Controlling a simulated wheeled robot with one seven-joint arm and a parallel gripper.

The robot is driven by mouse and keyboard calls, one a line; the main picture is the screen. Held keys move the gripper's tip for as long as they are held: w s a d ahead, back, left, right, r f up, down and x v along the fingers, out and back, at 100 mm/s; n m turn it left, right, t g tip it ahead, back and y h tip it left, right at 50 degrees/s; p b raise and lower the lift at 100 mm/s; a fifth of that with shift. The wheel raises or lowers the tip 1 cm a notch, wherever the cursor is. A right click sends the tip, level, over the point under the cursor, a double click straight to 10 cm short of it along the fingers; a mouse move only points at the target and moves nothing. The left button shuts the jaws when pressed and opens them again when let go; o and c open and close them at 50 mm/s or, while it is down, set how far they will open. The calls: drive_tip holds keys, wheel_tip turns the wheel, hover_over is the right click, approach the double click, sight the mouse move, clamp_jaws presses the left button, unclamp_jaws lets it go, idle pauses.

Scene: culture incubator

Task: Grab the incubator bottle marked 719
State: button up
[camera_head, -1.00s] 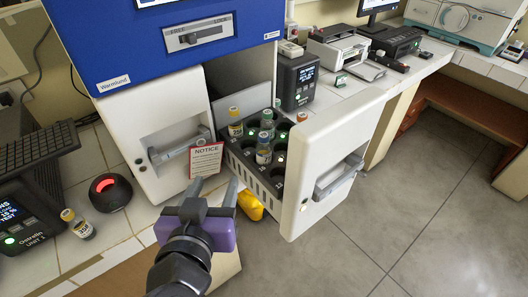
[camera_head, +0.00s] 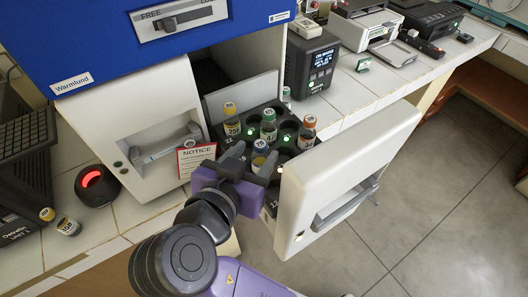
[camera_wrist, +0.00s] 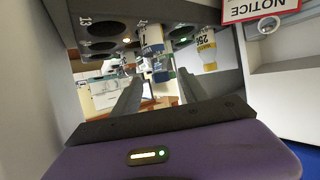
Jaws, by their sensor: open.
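The drawer rack (camera_head: 285,173) holds several bottles in round slots. No label clearly reads 719.
The white drawer front (camera_head: 345,165) stands at the right of the rack. A NOTICE sign (camera_head: 196,159) is at its left, beside a closed drawer (camera_head: 150,120). A loose yellow-capped bottle (camera_head: 62,222) and a black round device (camera_head: 97,186) are on the counter.

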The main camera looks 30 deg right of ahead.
sight(263, 142)
drive_tip(key=p+x, duration=0.1)
drive_tip(key=x, duration=0.2)
drive_tip(key=p+x, duration=0.1)
drive_tip(key=x, duration=0.2)
drive_tip(key=shift+w+d+r, duration=0.1)
drive_tip(key=shift+w+d, duration=0.15)
drive_tip(key=shift+d, duration=0.1)
drive_tip(key=shift+c, duration=0.4)
clamp_jaws()
